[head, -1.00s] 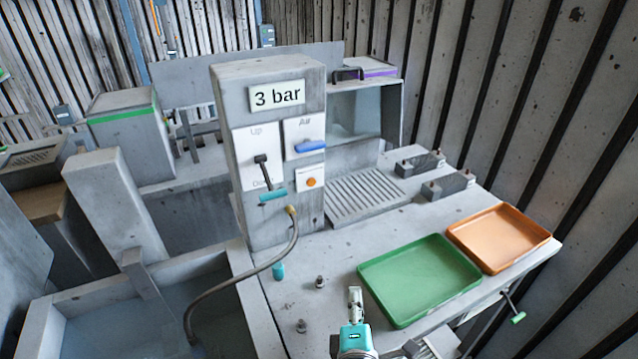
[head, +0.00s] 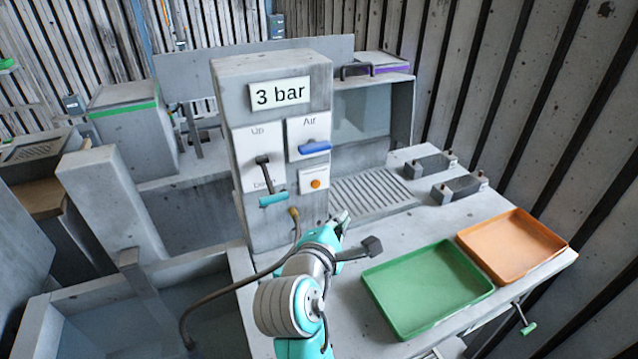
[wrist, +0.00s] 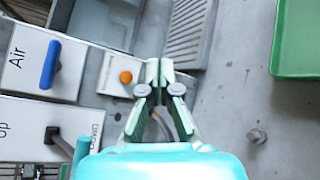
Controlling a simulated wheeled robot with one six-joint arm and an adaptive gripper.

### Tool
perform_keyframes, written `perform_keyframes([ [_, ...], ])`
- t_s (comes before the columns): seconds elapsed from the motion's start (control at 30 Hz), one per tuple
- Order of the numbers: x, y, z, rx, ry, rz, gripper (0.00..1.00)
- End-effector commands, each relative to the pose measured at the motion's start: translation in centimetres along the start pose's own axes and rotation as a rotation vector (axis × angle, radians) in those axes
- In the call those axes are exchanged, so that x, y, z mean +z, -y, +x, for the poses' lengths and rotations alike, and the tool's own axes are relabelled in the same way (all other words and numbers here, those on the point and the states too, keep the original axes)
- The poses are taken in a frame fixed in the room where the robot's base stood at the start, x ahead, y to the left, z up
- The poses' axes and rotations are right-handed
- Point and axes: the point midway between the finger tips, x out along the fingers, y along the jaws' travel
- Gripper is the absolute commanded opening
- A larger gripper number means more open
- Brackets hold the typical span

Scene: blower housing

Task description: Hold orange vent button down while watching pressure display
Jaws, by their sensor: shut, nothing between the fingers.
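The orange vent button (head: 315,183) sits on a small white plate on the front of the grey control column, below the blue Air lever (head: 314,147). The pressure display (head: 280,94) at the column's top reads "3 bar". My gripper (head: 343,216) is in front of the column, low and a little right of the button, partly hidden by my arm. In the wrist view my gripper (wrist: 153,64) is shut and empty. There the button (wrist: 126,77) shows just left of the fingertips, not covered; I cannot tell the gap in depth.
An Up/Down lever (head: 265,172) with a teal handle is left of the button. A hose (head: 293,232) hangs from the column beside my arm. A green tray (head: 428,290) and an orange tray (head: 512,246) lie on the bench at right. A slotted grate (head: 370,193) is behind.

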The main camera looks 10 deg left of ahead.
Motion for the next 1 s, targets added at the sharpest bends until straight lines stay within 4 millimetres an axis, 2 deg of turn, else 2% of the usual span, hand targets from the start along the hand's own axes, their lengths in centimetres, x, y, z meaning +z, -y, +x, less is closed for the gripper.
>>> perform_keyframes([
  [0.43, -0.4, -0.4, 0.6, 0.001, 0.0, 0.002, 0.0],
  [1.0, -3.8, -3.8, 5.2, 0.001, 0.0, 0.001, 0.0],
])
